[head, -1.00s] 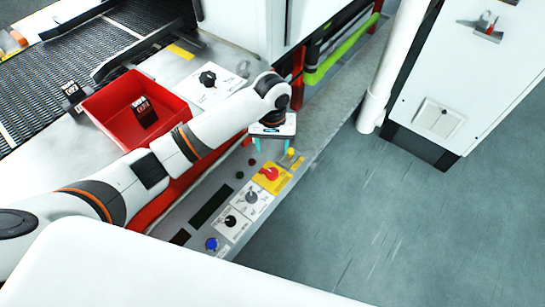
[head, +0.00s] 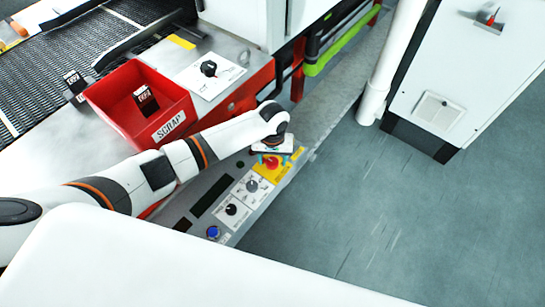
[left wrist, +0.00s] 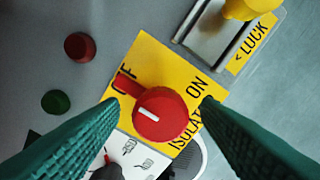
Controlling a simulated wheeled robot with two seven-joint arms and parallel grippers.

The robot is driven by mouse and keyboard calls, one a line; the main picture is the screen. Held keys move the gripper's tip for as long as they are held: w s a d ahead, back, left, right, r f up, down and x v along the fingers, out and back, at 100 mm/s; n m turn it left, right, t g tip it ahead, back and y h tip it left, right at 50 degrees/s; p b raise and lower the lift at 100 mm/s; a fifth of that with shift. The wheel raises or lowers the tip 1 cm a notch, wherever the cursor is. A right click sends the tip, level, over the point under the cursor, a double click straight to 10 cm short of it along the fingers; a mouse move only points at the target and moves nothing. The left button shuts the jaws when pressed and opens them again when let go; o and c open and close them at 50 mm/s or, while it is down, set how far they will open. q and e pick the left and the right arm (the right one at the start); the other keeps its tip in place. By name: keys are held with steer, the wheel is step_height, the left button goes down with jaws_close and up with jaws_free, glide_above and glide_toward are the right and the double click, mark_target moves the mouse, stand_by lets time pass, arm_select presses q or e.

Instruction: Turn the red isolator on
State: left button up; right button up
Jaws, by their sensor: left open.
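The red isolator (head: 271,162) is a round red knob on a yellow plate (head: 263,176) on the control panel. In the left wrist view the red knob (left wrist: 160,114) shows a white mark and a red lever part pointing toward the OFF label; the ON label (left wrist: 197,86) is at upper right. My left gripper (head: 271,158) is directly over the knob. Its teal fingers (left wrist: 158,125) are open, one on each side of the knob, and contact cannot be told. My right gripper is not in view.
Red and green buttons (left wrist: 80,46) are at the left. Black selector knobs and a blue button (head: 213,232) line the panel. A red SCRAP bin (head: 168,125) stands behind my arm.

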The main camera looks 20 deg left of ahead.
arm_select(q)
steer(key=shift+c, duration=0.5)
steer(key=c, duration=0.9)
